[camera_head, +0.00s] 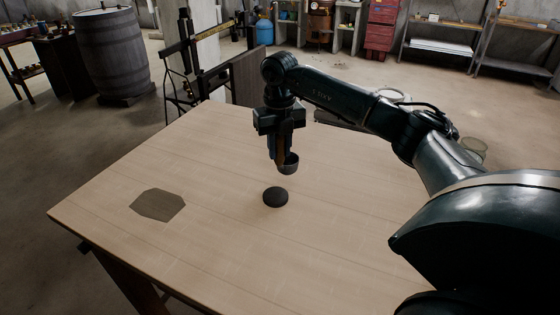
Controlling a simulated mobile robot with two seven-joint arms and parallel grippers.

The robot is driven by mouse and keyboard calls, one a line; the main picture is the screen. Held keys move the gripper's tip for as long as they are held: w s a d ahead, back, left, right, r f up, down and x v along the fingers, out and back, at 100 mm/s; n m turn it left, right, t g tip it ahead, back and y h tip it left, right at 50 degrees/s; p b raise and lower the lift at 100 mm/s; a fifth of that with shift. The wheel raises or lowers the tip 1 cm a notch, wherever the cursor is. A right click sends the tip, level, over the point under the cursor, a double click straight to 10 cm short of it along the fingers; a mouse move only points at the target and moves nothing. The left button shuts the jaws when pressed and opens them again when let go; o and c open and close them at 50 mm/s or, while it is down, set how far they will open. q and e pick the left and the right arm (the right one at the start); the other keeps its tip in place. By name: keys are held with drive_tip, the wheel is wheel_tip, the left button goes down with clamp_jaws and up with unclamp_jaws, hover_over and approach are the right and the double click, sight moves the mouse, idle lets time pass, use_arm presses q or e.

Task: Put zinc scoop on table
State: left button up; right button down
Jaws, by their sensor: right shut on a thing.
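My right gripper (282,150) points down above the middle of the wooden table (330,245), its arm coming in from the right. It is shut on the zinc scoop (289,164), whose small grey cup shows at the fingertips. The scoop's handle is mostly hidden by the fingers. The scoop appears to be held a little above the table top, though its exact height is hard to tell. My left gripper is not in view.
A flat brown-grey octagonal piece (158,205) lies at the left. A beam scale (205,75) stands behind the table. The table's front and right areas look clear.

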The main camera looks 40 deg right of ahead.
sight(279, 161)
drive_tip(key=shift+f, duration=1.85)
drive_tip(key=shift+f, duration=0.2)
drive_tip(key=c, duration=1.2)
unclamp_jaws()
drive_tip(key=shift+r, duration=0.1)
wheel_tip(279, 161, up, 12)
drive_tip(key=shift+r, duration=0.15)
